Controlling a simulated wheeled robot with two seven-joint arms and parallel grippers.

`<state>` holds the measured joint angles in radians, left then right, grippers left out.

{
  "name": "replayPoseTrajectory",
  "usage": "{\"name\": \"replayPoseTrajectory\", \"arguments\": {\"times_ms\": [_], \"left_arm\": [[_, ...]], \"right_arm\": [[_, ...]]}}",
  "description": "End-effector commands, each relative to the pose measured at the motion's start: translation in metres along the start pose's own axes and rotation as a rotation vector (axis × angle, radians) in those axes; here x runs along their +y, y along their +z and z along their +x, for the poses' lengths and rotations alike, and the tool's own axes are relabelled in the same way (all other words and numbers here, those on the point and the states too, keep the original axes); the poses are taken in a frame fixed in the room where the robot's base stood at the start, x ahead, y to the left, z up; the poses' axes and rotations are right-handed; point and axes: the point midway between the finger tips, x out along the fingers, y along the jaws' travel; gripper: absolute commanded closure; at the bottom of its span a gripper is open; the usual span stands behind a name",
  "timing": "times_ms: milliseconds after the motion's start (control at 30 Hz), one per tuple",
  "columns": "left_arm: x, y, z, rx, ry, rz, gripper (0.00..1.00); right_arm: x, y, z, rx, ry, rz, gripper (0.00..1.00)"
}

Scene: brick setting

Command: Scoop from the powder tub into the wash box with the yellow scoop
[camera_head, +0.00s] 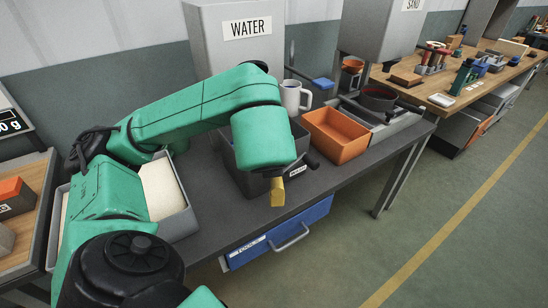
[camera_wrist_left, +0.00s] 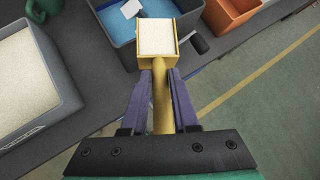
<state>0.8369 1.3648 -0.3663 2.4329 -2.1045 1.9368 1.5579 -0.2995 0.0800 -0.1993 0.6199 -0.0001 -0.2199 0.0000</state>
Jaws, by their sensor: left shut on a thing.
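The yellow scoop (camera_wrist_left: 174,66) is in my left gripper (camera_wrist_left: 160,92), whose purple fingers are shut on its handle. Its square pan is full of white powder and looks level in the left wrist view. In the head view, the scoop (camera_head: 277,194) shows below my green wrist, in front of the wash box. The dark grey wash box (camera_head: 245,178) is partly hidden by my arm; the left wrist view shows blue liquid inside the box (camera_wrist_left: 97,10). The grey powder tub (camera_head: 184,226) holds white powder, left of the wash box. My right gripper is not in view.
An orange box (camera_head: 337,150) stands right of the wash box, with a white mug (camera_head: 291,96) behind. A black cylindrical part (camera_wrist_left: 198,43) sticks out beside the wash box. The grey tabletop's front strip is clear, above a blue drawer (camera_head: 275,237).

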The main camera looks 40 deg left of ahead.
Motion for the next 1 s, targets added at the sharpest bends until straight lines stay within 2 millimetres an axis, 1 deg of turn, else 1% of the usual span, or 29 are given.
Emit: {"name": "replayPoseTrajectory", "arguments": {"times_ms": [1000], "left_arm": [[-0.002, 0.031, 0.004, 0.148, 0.011, -0.019, 1.0]], "right_arm": [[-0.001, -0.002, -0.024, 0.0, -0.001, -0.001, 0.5]]}}
